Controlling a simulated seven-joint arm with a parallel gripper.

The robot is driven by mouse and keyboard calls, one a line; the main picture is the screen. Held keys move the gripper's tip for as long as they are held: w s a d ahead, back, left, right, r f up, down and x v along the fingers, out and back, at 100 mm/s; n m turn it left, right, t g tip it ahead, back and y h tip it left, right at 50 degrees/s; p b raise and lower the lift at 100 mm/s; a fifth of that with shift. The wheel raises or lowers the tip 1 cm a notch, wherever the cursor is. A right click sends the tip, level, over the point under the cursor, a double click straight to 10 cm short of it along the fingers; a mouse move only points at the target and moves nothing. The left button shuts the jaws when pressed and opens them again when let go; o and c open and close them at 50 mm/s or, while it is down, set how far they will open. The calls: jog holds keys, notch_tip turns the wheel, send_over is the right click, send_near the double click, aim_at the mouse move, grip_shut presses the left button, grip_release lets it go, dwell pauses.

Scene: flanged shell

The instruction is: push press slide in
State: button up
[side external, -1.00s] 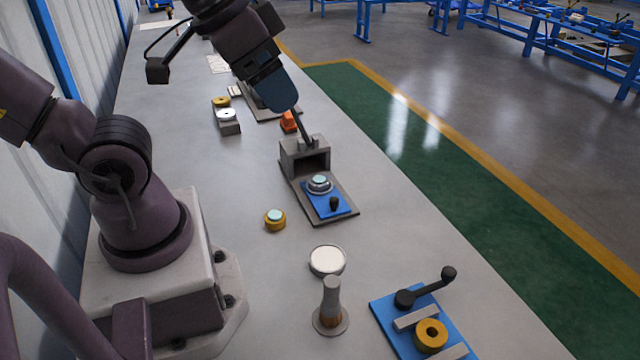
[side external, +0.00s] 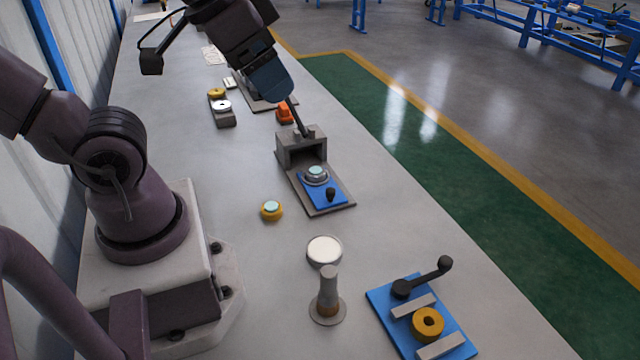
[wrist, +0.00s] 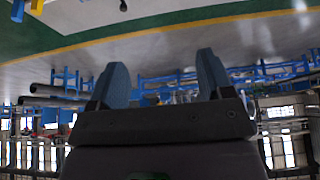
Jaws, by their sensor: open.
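The press (side external: 301,148) is a grey block with a dark opening, standing on a grey base plate. A dark lever (side external: 297,116) slants up from its top. In front of the opening lies the blue slide (side external: 322,190) with a black knob (side external: 330,194). A round metal flanged part with a pale teal top (side external: 316,174) sits on the slide, outside the opening. My gripper (side external: 274,90) is above and behind the press, near the lever's upper end; I cannot tell if they touch. The wrist view shows its two blue fingers (wrist: 164,82) apart with nothing between them.
A yellow ring with a teal top (side external: 271,210), a white round dish (side external: 324,250) and an upright post (side external: 328,295) stand left and front. A blue clamp fixture (side external: 420,318) is front right. Bench beside the press is clear.

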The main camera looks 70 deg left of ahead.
jog(key=shift+a+f, duration=0.1)
jog(key=shift+f, duration=0.05)
jog(key=c, duration=0.5)
jog(key=n+g, duration=0.5)
jog(key=g, duration=0.1)
send_near(331, 189)
jog(key=f, duration=1)
jog(key=shift+s+f, duration=0.2)
jog(key=shift+f, duration=0.1)
